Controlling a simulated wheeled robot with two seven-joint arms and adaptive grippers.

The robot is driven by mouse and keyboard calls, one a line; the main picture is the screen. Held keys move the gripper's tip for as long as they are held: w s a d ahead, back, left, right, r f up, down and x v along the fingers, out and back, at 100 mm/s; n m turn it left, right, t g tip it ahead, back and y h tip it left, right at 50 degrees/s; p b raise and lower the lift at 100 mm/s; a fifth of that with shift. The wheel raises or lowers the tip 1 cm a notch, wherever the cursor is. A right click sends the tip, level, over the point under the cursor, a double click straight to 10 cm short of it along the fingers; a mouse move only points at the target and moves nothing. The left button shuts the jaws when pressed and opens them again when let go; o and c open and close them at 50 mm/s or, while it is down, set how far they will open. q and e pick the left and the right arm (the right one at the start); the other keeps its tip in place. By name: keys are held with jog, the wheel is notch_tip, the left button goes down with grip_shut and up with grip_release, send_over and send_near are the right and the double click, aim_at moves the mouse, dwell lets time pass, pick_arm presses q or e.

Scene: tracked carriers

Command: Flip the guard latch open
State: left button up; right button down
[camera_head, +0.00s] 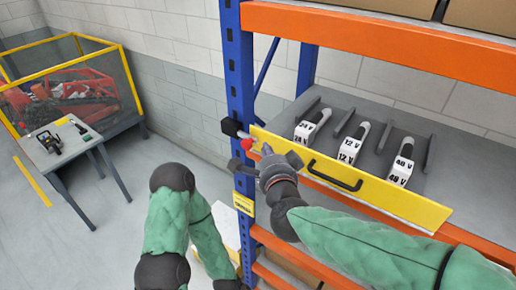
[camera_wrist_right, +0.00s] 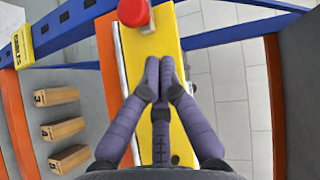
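The guard is a long yellow panel (camera_head: 350,185) with a black handle, across the front of the shelf. At its left end is the latch, with a red knob (camera_head: 247,144) beside a black block (camera_head: 231,127) on the blue post. The red knob also shows in the wrist view (camera_wrist_right: 133,12), at the top over the yellow panel (camera_wrist_right: 180,45). My right gripper (camera_head: 265,152) is at the panel's left end, just right of the knob. In the wrist view its purple fingers (camera_wrist_right: 160,62) are brought together, apart from the knob, with nothing visible between them.
Behind the guard, white carriers marked 24 V (camera_head: 305,132), 12 V (camera_head: 350,149) and 48 V (camera_head: 400,172) sit on the grey shelf. The blue post (camera_head: 238,70) stands close left of my right gripper. A small table (camera_head: 75,140) and a yellow-framed enclosure (camera_head: 125,80) stand at left.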

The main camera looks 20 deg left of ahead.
aim_at(244, 142)
jog(key=shift+w+a+f, duration=0.2)
jog(key=shift+a, duration=0.5)
jog(key=shift+w+a+f, duration=0.15)
jog(key=shift+w+a, duration=0.05)
jog(key=shift+a, duration=0.5)
jog(key=shift+w+a+p, duration=0.2)
jog(key=shift+w+a, duration=0.05)
jog(key=shift+a, duration=0.5)
jog(key=shift+w+a+p, duration=0.15)
jog(key=shift+w+a, duration=0.15)
jog(key=shift+a, duration=0.4)
jog(key=shift+w+a+p, duration=0.2)
jog(key=shift+w+a, duration=0.05)
jog(key=shift+a, duration=0.5)
jog(key=shift+d, duration=0.1)
